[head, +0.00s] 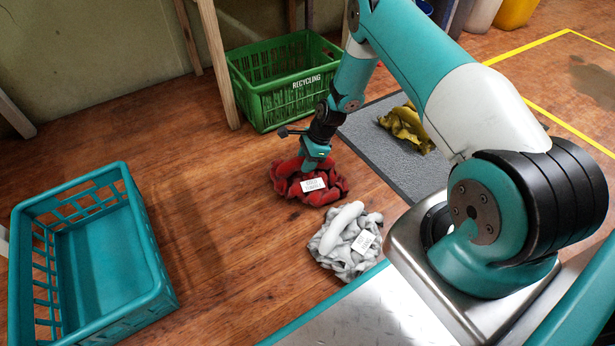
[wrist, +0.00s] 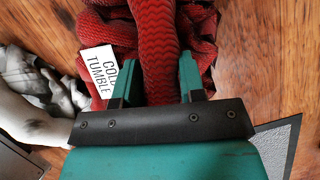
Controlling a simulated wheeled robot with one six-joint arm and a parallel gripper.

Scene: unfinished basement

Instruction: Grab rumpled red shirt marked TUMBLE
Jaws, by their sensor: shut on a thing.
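The rumpled red shirt (head: 325,190) lies on the wooden floor in the middle of the head view. Its white tag (head: 313,184) reads COLD TUMBLE in the wrist view (wrist: 98,68). My gripper (head: 314,160) points down onto the shirt from above. In the wrist view, the two teal fingers (wrist: 157,80) stand on either side of a thick red fold (wrist: 158,40) and are shut on it. The rest of the shirt spreads on both sides of the fingers.
A grey-white rumpled garment (head: 345,262) with a tag lies just in front of the shirt. A yellow cloth (head: 408,127) lies on a grey mat (head: 375,150) to the right. A green RECYCLING crate (head: 285,103) stands behind. An empty teal basket (head: 165,290) stands at left.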

